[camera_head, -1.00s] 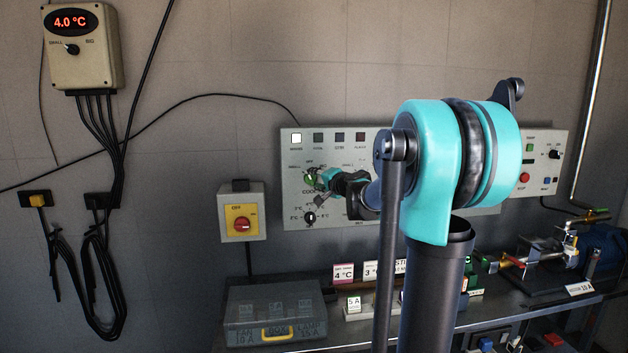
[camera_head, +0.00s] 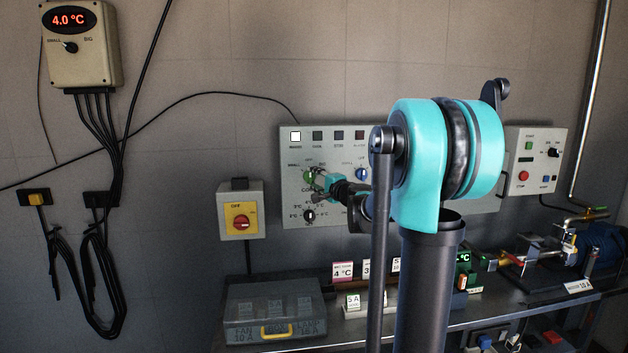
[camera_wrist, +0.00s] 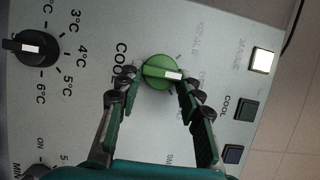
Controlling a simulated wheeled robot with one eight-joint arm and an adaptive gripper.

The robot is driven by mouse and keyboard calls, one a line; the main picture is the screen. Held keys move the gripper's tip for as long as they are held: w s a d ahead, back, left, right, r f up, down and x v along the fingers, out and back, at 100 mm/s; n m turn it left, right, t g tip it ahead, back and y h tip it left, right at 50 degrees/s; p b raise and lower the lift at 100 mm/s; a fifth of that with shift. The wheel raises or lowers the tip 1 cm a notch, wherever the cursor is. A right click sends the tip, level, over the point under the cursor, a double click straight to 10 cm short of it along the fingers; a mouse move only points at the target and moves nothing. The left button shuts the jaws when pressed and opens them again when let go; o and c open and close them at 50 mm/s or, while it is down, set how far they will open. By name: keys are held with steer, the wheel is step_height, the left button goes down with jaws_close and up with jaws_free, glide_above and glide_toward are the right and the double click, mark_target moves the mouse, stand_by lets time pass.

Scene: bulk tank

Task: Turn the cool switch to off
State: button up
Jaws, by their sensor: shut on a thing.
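The cool switch is a green round knob (camera_wrist: 160,72) on the grey control panel (camera_wrist: 70,100), beside the printed word COOL. Its white mark points right in the wrist view, toward the column of lamps. The print beside that mark is too faint to read surely. My gripper (camera_wrist: 160,82) has its two dark green fingers on either side of the knob, shut on it. In the head view my gripper (camera_head: 318,181) is at the left part of the panel, and it largely hides the knob.
The panel also bears a black temperature dial (camera_wrist: 32,47), a lit white lamp (camera_wrist: 262,60) and a blue knob (camera_head: 361,173). Left of it hang a yellow box with a red switch (camera_head: 240,222) and a 4.0 °C display (camera_head: 70,18). A bench with a grey case (camera_head: 275,312) stands below.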

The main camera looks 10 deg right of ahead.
steer(key=o, duration=1.2)
steer(key=shift+c, duration=0.2)
steer(key=shift+s, duration=0.1)
steer(key=v, duration=1.1)
steer(key=shift+s+d, duration=0.15)
steer(key=shift+s, duration=0.25)
